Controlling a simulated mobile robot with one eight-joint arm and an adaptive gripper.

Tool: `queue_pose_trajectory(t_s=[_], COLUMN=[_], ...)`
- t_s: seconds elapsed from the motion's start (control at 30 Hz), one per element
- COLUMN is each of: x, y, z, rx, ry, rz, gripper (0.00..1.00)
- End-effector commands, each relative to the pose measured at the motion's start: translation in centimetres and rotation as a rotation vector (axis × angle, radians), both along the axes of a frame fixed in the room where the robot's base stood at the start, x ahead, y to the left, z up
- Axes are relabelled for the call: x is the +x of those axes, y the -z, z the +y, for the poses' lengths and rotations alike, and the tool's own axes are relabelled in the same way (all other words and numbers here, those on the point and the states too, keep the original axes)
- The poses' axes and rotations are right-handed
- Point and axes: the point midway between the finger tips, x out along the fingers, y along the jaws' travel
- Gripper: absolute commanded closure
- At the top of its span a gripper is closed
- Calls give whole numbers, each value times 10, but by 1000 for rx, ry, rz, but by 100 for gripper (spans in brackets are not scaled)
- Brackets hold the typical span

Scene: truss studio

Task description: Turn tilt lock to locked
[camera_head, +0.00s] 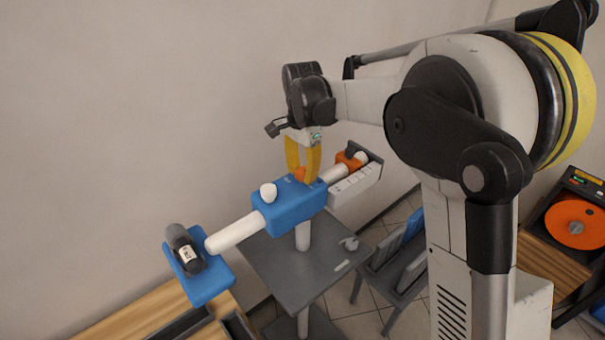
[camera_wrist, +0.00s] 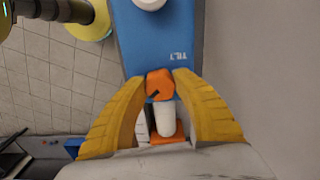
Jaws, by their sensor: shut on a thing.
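The tilt lock is an orange knob (camera_head: 299,173) on top of the blue block (camera_head: 290,207) that sits on the white crossbar. In the wrist view the knob (camera_wrist: 160,82) has a short dark mark on its lower left side, and the blue face (camera_wrist: 158,45) carries lettering that reads like "TILT". My gripper (camera_head: 302,174) comes down from above with its yellow fingers on both sides of the knob. In the wrist view my gripper (camera_wrist: 162,80) has its fingertips touching the knob, shut on it. No locked marking is legible.
A white knob (camera_head: 268,192) stands on the block to the left. A blue tray (camera_head: 212,283) with a dark cylinder (camera_head: 184,247) is at the bar's left end. A white box (camera_head: 355,187) and orange clamp (camera_head: 350,160) are at the right end. A grey table (camera_head: 270,263) lies below.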

Motion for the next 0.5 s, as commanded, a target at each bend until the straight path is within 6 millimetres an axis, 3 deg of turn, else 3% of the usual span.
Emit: queue_pose_trajectory(t_s=[0.5], x=[0], y=[1], z=[1], rx=[0], ry=[459], rz=[1], gripper=[97])
